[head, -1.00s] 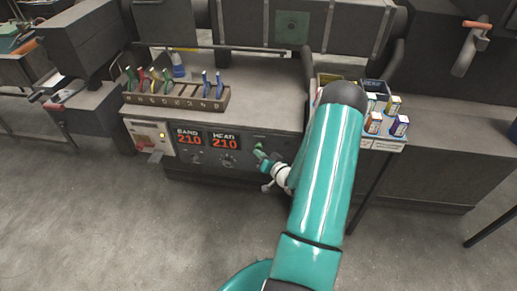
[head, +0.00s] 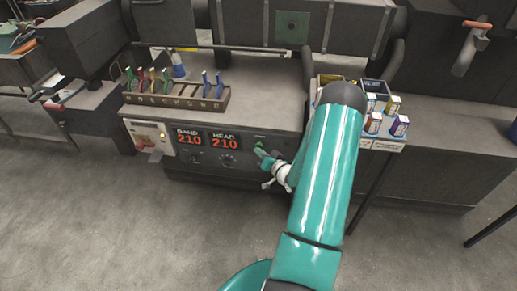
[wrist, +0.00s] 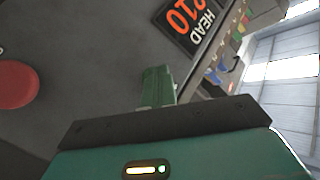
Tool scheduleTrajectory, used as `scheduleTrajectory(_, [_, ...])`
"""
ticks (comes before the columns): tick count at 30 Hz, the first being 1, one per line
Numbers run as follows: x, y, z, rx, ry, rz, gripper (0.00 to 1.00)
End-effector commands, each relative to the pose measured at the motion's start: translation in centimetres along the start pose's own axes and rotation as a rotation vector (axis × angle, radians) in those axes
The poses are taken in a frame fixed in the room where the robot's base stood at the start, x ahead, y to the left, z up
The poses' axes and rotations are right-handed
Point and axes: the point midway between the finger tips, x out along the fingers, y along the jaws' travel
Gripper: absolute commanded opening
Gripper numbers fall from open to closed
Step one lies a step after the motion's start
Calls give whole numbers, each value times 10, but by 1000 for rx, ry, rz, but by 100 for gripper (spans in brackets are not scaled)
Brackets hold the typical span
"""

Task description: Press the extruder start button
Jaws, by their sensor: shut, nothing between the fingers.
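The extruder's dark front panel (head: 200,160) carries two red displays, BAND 210 (head: 188,138) and HEAD 210 (head: 225,141). Right of them, under a small label, a small green spot (head: 258,146) looks like the start button. My gripper (head: 263,154) is shut and empty, its tips at this spot and largely covering it. I cannot tell whether they touch. In the wrist view the shut green fingers (wrist: 158,86) point at the dark panel, with the HEAD display (wrist: 183,18) beyond. The start button is hidden there. A round red button (wrist: 16,85) is at the left.
A rack (head: 175,97) of several coloured-handled tools stands on the bench above the panel. A white switch box (head: 150,136) is at the panel's left. Small boxes (head: 385,118) stand in a tray at the right. The grey floor in front is clear.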

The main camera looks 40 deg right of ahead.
Motion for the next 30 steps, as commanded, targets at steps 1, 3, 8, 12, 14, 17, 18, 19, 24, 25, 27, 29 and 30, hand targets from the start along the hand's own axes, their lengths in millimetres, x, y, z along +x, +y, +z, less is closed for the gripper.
scheduleTrajectory(1, [1, 0, -1, -1, 1, 0, 0])
scheduleTrajectory(3, [1, 1, -1, -1, 1, 0, 0])
scheduleTrajectory(8, [2, 2, -2, -1, 1, 0, 0])
scheduleTrajectory(12, [4, 2, -3, -1, 1, 0, 0])
scheduleTrajectory(14, [4, 3, -3, -1, 1, 0, 0])
scheduleTrajectory(17, [4, 3, -4, -1, 1, 0, 0])
scheduleTrajectory(18, [4, 3, -4, -1, 2, 0, 0])
scheduleTrajectory(19, [4, 3, -4, -1, 2, 0, 0])
scheduleTrajectory(24, [4, 3, -4, -1, 2, 0, 0])
scheduleTrajectory(25, [4, 3, -4, -1, 2, 0, 0])
scheduleTrajectory(27, [3, 2, -3, -1, 2, 0, 0])
scheduleTrajectory(29, [1, 1, -2, -1, 3, 0, 0])
scheduleTrajectory(30, [-1, 0, -1, 0, 3, 0, 0])
